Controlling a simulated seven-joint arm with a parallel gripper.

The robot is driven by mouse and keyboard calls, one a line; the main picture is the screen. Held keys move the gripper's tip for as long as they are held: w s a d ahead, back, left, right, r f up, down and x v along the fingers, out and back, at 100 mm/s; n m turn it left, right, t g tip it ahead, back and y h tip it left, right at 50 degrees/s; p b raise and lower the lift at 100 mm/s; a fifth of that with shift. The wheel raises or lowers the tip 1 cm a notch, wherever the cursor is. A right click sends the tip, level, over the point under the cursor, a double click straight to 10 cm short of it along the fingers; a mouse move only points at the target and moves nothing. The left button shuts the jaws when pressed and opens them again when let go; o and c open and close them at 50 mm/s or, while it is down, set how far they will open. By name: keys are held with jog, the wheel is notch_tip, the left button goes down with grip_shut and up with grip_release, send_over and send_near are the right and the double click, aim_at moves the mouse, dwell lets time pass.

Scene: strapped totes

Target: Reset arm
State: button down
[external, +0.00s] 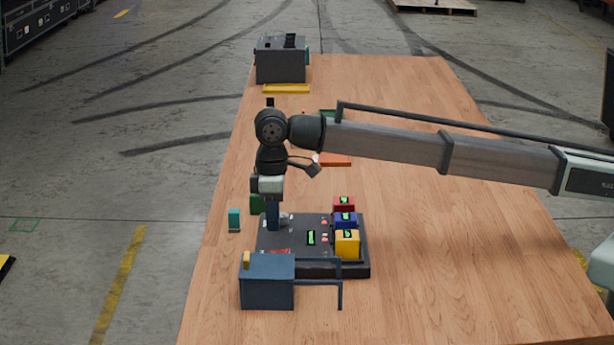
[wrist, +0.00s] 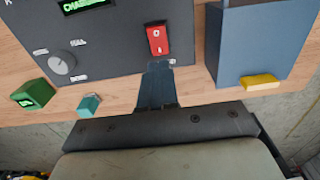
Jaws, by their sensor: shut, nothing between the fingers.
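My gripper (external: 273,228) points down at the left edge of a dark panel box (external: 302,268) on the wooden table. Its fingers are together and empty. In the wrist view the fingertips (wrist: 157,68) appear just below a red rocker switch (wrist: 157,40) on the panel; I cannot tell whether they touch the panel. A grey round knob (wrist: 62,62) is left of the switch, and a lit green display (wrist: 85,4) is at the top edge. My arm reaches in from the right.
A blue-grey box (external: 267,284) with a yellow tab stands in front of the panel. Yellow (external: 347,248), blue (external: 345,218) and red (external: 343,203) blocks sit at its right. Teal (external: 234,219) and green (external: 257,203) blocks stand left. A grey box (external: 280,66) stands at the far end. The right tabletop is clear.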

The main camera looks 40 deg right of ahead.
jog(key=shift+r, duration=0.8)
